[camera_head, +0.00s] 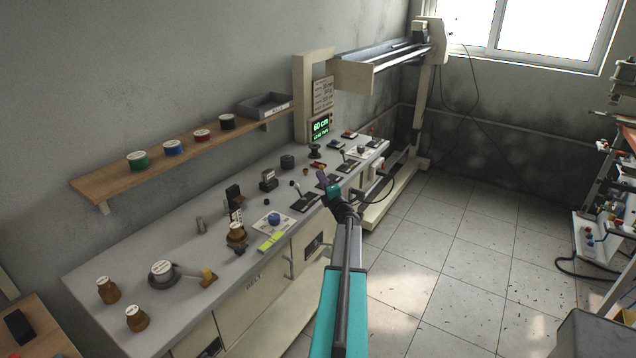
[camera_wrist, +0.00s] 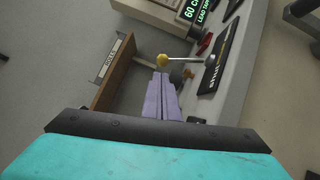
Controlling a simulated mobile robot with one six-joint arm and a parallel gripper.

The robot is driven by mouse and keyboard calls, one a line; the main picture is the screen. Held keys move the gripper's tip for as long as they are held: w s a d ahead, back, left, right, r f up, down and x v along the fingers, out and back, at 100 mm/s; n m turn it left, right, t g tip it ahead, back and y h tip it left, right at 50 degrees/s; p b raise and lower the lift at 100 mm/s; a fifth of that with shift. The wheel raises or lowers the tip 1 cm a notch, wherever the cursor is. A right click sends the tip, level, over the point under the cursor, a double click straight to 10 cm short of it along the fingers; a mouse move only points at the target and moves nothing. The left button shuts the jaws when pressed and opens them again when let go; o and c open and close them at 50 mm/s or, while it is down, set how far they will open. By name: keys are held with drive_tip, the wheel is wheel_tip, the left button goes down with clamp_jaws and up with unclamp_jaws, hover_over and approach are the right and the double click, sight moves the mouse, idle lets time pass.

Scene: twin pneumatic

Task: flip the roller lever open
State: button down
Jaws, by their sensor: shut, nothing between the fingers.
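In the wrist view a lever with a yellow knob (camera_wrist: 162,60) and a thin metal rod sits on a black labelled plate (camera_wrist: 222,58). The rod reaches left from its pivot; the label is not clearly readable, so I cannot confirm that this is the roller lever. My gripper (camera_wrist: 160,76) has purple fingers, shut and empty. Their tips appear just below the knob; I cannot tell whether they touch it. In the head view my gripper (camera_head: 321,175) is over the front of the bench, near several small levers on dark plates.
The long bench (camera_head: 130,265) carries brown bottles, spools and other small items on the left. A green-lit display (camera_head: 320,126) stands at the back.

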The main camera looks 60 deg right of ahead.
drive_tip(key=shift+w+d+r, duration=0.1)
drive_tip(key=shift+d+r, duration=0.1)
drive_tip(key=shift+d, duration=0.35)
